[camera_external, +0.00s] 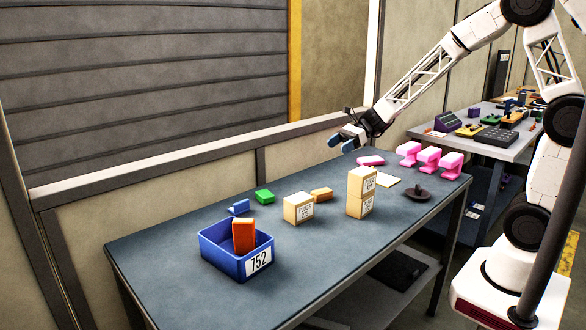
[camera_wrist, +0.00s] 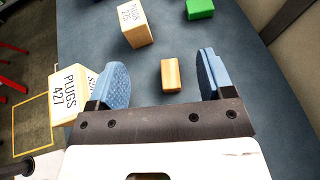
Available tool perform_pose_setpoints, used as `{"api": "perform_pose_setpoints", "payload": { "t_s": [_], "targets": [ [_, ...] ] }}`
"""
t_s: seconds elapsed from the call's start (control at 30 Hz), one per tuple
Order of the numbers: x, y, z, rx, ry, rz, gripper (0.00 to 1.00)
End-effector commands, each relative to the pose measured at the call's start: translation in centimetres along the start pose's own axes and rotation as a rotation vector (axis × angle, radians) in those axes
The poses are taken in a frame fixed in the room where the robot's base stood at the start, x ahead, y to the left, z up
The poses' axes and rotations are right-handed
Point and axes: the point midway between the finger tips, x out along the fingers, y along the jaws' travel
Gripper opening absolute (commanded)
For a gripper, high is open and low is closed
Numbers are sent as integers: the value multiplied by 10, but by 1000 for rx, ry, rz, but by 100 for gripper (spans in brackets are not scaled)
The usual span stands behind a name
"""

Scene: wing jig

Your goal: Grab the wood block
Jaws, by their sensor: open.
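The wood block (camera_external: 321,194), small and orange-brown, lies on the blue-grey table (camera_external: 170,271) between two box groups. In the wrist view the wood block (camera_wrist: 171,75) lies between my two blue fingers, nearer the right one, and nothing touches it. My gripper (camera_external: 342,142) is open and empty, raised well above the table and toward its far side. It shows in the wrist view (camera_wrist: 162,66) with its fingers spread wide on either side of the block.
A green block (camera_external: 265,196) and a blue bin (camera_external: 222,259) holding an orange block (camera_external: 243,237) are farther left. Pink pieces (camera_external: 428,158) line the right end.

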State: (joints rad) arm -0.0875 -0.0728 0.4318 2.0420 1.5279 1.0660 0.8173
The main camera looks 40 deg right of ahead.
Motion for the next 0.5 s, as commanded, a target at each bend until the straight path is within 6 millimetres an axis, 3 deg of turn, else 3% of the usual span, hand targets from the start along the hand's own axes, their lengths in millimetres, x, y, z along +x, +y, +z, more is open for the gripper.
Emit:
{"api": "perform_pose_setpoints", "payload": {
  "t_s": [0.3,0.5],
  "targets": [
    [40,0,-98,5,2,2,74],
    [52,0,-126,2,0,1,74]
  ]
}}
